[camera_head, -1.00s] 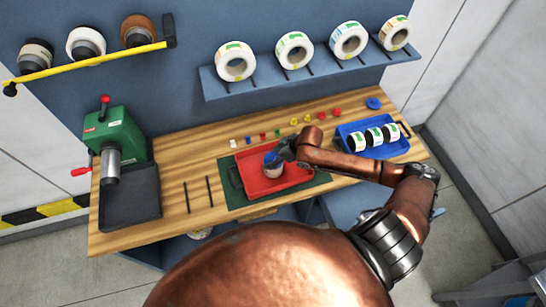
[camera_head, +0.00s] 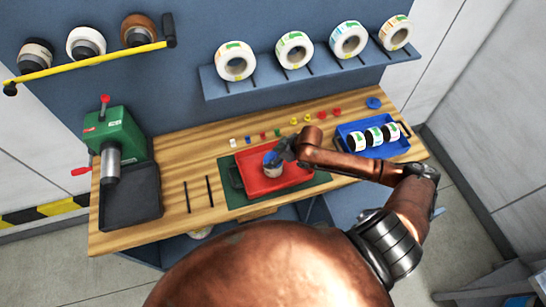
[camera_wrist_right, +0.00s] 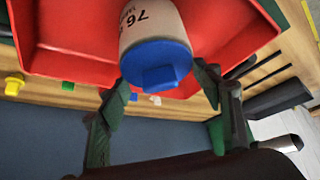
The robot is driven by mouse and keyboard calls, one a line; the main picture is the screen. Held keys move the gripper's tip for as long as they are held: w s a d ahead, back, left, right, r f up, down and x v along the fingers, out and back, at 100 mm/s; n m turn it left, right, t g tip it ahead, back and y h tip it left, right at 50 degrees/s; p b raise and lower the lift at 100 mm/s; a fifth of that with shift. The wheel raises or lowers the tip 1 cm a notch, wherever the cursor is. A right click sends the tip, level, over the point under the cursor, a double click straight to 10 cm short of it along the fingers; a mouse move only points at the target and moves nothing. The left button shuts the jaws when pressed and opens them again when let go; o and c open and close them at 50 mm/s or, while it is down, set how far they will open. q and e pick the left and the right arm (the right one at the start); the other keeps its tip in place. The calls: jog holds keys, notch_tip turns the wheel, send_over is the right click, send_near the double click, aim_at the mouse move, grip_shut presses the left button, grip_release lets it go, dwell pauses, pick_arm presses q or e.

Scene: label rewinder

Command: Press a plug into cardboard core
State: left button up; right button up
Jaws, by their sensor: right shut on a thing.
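A cardboard core (camera_head: 272,171) with a pale, printed wall stands in the red tray (camera_head: 300,177). In the right wrist view the core (camera_wrist_right: 150,22) shows the printed number 76. A blue plug (camera_head: 269,159) with a raised square grip sits at the core's end; it also shows in the wrist view (camera_wrist_right: 156,64). How deep the plug sits is hard to tell. My right gripper (camera_head: 282,153) is shut on the blue plug, with a finger on each side in the wrist view (camera_wrist_right: 165,78). My left gripper is not in view.
Several small coloured plugs (camera_head: 294,121) lie along the bench's back. A blue tray (camera_head: 356,128) with label rolls stands right. A green machine (camera_head: 117,135) and black tray (camera_head: 130,200) stand left, near two dark rods (camera_head: 210,191). A shelf with rolls (camera_head: 294,50) hangs above.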

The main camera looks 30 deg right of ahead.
jog(key=shift+s+f, duration=0.2)
jog(key=shift+f, duration=0.05)
jog(key=o, duration=1.2)
jog(key=shift+d+r, duration=0.1)
jog(key=shift+r, duration=0.15)
jog(key=v, duration=1.1)
jog(key=shift+s+d+r, duration=0.1)
jog(key=shift+s+r, duration=0.05)
jog(key=shift+r, duration=0.05)
